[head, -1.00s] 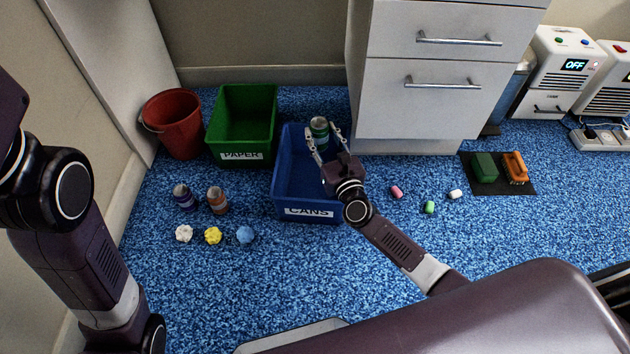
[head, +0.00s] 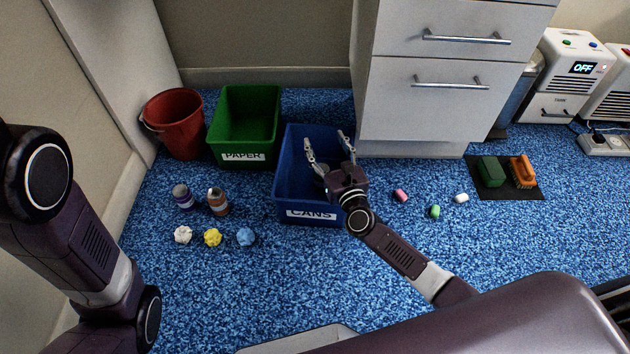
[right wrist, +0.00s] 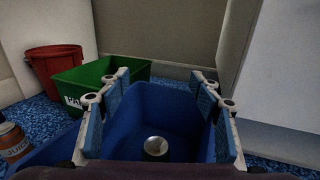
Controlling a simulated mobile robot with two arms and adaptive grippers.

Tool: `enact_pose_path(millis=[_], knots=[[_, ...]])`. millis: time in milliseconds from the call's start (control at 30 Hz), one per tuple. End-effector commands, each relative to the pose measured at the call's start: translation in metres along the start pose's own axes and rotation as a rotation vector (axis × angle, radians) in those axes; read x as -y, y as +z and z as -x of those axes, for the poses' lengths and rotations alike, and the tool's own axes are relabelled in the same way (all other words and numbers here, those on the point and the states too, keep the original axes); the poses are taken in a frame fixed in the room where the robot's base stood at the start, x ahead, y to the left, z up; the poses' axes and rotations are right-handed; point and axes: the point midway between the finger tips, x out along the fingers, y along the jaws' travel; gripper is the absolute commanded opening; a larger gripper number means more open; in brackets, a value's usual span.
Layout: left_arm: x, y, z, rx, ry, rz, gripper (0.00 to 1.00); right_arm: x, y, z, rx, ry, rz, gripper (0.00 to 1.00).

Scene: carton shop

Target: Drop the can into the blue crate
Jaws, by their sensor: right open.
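The blue crate (head: 292,168) marked CANS stands on the carpet in the middle of the head view. My right gripper (head: 331,139) is over it with its fingers spread and nothing between them; the fingers also frame the right wrist view (right wrist: 160,90). The can (right wrist: 156,147) is inside the crate, its silver end showing below the fingers in the right wrist view. In the head view my gripper largely hides it. My left arm shows at the left, but its gripper is out of view.
A green PAPER bin (head: 247,120) and a red bucket (head: 175,124) stand left of the crate. A purple can (head: 183,197), an orange-brown can (head: 218,202) and crumpled balls (head: 212,237) lie in front. White drawers (head: 430,100) stand close behind right.

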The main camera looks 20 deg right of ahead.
Motion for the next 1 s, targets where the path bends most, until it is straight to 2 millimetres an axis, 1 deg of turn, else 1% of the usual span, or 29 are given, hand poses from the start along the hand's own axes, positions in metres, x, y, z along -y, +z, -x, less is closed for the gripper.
enact_pose_path(millis=[167,267,367,600,700,833,1000], knots=[[0.001,0.001,0.000,0.002,-0.002,0.001,0.40,0.000,-0.001,0.001,-0.001,0.000,0.000,0.58],[0.001,0.001,0.000,0.002,-0.002,0.000,0.40,0.000,-0.002,0.009,-0.002,0.000,-0.001,0.58],[0.001,0.001,0.000,0.002,-0.002,0.000,0.40,-0.001,-0.002,0.023,-0.003,0.001,-0.003,0.58],[0.000,0.000,0.000,0.001,-0.001,0.000,0.40,0.000,-0.002,0.073,-0.004,0.001,0.000,0.58],[0.000,0.000,0.000,0.001,-0.001,0.000,0.40,0.000,-0.001,0.091,-0.002,0.000,0.000,0.58],[0.000,0.000,0.000,0.001,-0.001,0.000,0.40,0.000,-0.001,0.109,-0.002,0.000,0.001,0.58],[0.000,0.000,0.000,0.001,-0.001,0.000,0.40,0.000,0.000,0.119,0.000,0.000,0.001,0.58]])
